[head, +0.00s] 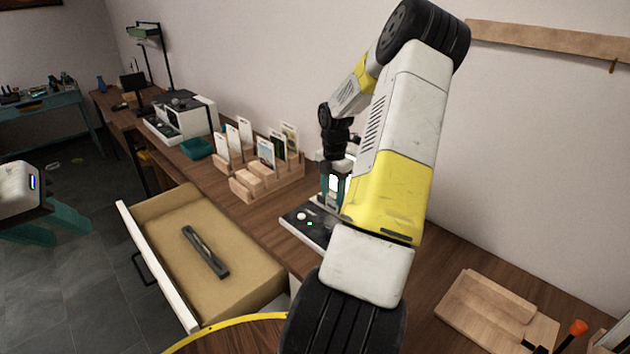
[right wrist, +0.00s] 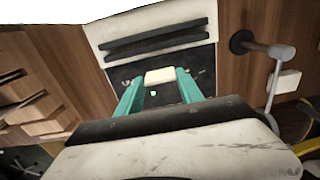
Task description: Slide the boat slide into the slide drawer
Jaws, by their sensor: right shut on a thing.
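My right gripper (head: 334,190) is over a dark panel (head: 305,224) with small pale round marks on the counter, partly behind my right arm. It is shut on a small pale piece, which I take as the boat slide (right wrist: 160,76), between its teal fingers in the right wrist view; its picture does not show. Below it in the right wrist view is the black panel of a white housing (right wrist: 150,22) with dark slots. I cannot tell which part is the slide drawer. My left gripper (head: 48,226) is at the far left, its teal fingers apart and empty.
A wooden rack (head: 262,182) with several upright picture cards stands on the counter. A large desk drawer (head: 235,285) is pulled open, with a dark tool (head: 205,252) in it. A white machine (head: 185,118) stands further back.

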